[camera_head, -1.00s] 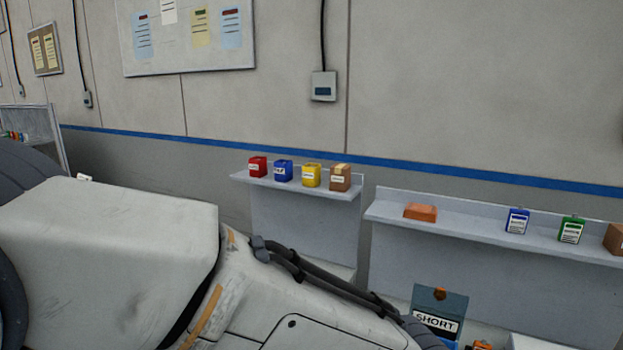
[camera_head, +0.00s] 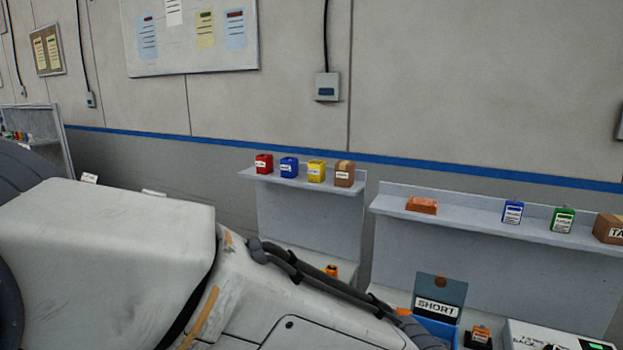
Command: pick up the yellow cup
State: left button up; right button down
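A small yellow container (camera_head: 316,171) with a white label stands upright on the left wall shelf, between a blue container (camera_head: 289,167) and a brown box (camera_head: 344,173). It is the only yellow item of that kind I see, and I cannot tell that it is a cup. My arm fills the lower left of the head view. Neither gripper is in view, and nothing touches the yellow container.
A red container (camera_head: 264,164) stands at the left end of the same shelf (camera_head: 250,174). The right shelf (camera_head: 470,222) holds an orange block (camera_head: 421,205), blue and green containers and a brown box. Below is a blue bin marked SHORT (camera_head: 437,308).

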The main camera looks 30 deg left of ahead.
aim_at(317, 169)
jog(key=k, duration=1.1)
jog(key=u, duration=0.7)
jog(key=i, duration=0.5)
jog(key=u, duration=1.15)
jog(key=i, duration=1.45)
jog(key=z, duration=1)
jog(key=i, duration=0.65)
jog(key=z, duration=0.65)
